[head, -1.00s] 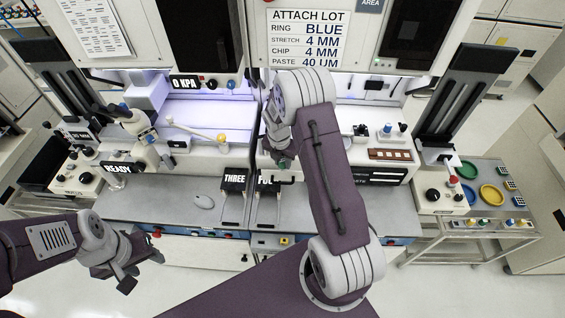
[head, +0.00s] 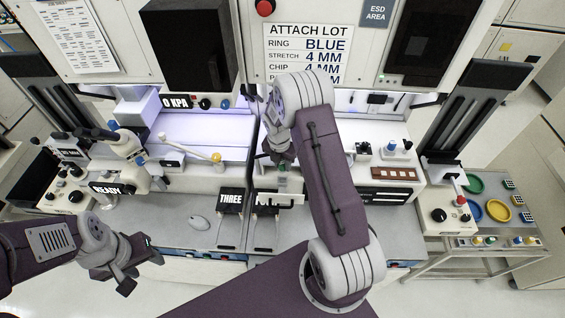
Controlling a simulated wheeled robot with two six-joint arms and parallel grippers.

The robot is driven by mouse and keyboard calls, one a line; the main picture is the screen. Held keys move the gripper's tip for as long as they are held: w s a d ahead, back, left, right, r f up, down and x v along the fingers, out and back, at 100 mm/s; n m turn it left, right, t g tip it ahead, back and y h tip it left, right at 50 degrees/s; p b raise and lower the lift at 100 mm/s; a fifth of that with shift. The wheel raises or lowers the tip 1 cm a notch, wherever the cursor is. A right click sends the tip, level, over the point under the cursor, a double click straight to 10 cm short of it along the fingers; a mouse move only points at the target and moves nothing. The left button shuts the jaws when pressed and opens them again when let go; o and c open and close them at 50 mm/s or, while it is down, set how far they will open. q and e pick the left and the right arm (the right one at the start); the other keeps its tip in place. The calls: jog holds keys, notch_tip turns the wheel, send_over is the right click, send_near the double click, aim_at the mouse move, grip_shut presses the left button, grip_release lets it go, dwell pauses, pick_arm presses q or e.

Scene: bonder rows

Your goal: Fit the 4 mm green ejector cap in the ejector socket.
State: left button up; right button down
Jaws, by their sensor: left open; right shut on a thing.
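My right gripper (head: 281,160) is shut on a small greenish piece (head: 283,168), which I take to be the green ejector cap. It is mostly hidden by the jaws and too small to read its size. The gripper is over the bench, in front of the right machine bay and above the black label block beside the one marked THREE (head: 231,201). I cannot make out the ejector socket; the gripper and forearm cover part of that area. My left gripper (head: 140,274) is open and empty at the lower left, in front of the bench.
The lot sign (head: 308,52) reads ring blue, chip 4 mm. A cart (head: 490,262) at right carries coloured rings and several small caps along its front. A microscope (head: 125,148) stands at left.

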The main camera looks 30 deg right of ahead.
aim_at(282, 170)
jog(key=f, duration=0.1)
jog(key=f+b, duration=0.1)
jog(key=f, duration=0.1)
jog(key=shift+w+d+f+b, duration=0.2)
jog(key=shift+w+f+b, duration=0.1)
jog(key=shift+f+b, duration=0.05)
jog(key=shift+f, duration=0.3)
jog(key=shift+s+a+f+b, duration=0.15)
jog(key=shift+s+b, duration=0.05)
jog(key=shift+b, duration=0.1)
jog(key=shift+w, duration=0.1)
jog(key=shift+p, duration=0.35)
